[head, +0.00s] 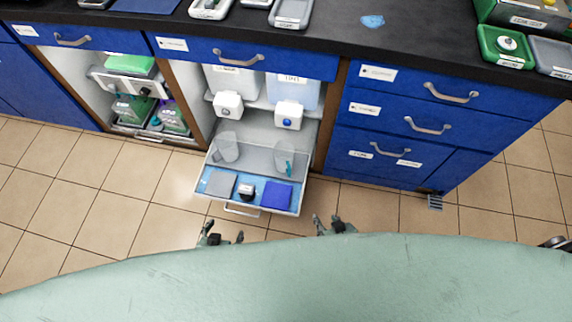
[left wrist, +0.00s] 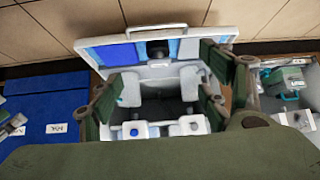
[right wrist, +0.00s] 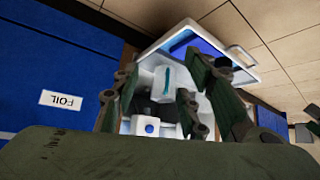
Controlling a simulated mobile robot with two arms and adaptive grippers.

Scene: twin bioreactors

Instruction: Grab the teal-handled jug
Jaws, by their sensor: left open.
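The teal-handled jug (head: 284,158) is a clear, upright vessel at the right rear of the pulled-out drawer tray. In the right wrist view the jug (right wrist: 158,84) shows its teal strip between my fingers but farther away. In the left wrist view only a bit of teal (left wrist: 120,101) shows beside a finger. My left gripper (head: 221,236) is open and empty in front of the tray's left side. It also shows in the left wrist view (left wrist: 160,98). My right gripper (head: 334,226) is open and empty, right of the tray's front corner, apart from the jug.
A second clear jug (head: 227,147) stands at the tray's left rear. Two white tanks with taps stand behind, under the counter (head: 330,35). Cabinet drawers (head: 400,120) flank the right.

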